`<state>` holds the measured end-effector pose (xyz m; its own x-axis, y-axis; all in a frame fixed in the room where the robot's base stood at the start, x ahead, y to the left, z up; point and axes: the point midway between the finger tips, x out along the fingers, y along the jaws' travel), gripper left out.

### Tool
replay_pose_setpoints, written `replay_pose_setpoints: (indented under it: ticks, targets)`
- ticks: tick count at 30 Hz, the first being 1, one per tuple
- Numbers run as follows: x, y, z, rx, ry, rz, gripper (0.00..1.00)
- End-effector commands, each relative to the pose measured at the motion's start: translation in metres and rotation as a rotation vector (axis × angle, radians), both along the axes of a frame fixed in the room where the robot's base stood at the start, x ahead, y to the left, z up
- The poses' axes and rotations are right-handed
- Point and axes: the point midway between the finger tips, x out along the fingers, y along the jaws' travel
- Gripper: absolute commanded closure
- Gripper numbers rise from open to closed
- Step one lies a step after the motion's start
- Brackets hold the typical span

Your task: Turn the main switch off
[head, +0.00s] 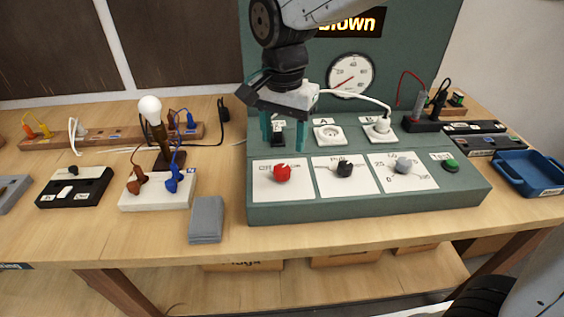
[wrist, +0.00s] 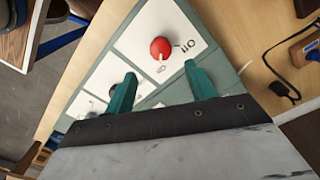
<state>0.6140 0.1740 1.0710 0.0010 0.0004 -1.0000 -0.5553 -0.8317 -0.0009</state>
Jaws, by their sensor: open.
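The main switch looks to be the red knob (head: 282,173) on a white plate at the left of the green control box (head: 330,212).
Right of it are a black knob (head: 345,170), a grey dial (head: 403,165) and a green button (head: 450,165). White sockets A (head: 328,135) and B (head: 379,132) stand behind; B holds a plug. A bulb (head: 150,110) on a stand is left, a grey block (head: 206,219) in front.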

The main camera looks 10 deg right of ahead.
Motion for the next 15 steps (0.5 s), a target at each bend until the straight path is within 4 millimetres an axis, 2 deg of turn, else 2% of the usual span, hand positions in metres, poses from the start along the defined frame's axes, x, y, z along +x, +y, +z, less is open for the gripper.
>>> replay_pose_setpoints:
  ticks: [15]
  targets:
    - [0.001,0.002,-0.070,-0.001,0.003,-0.007,0.45]
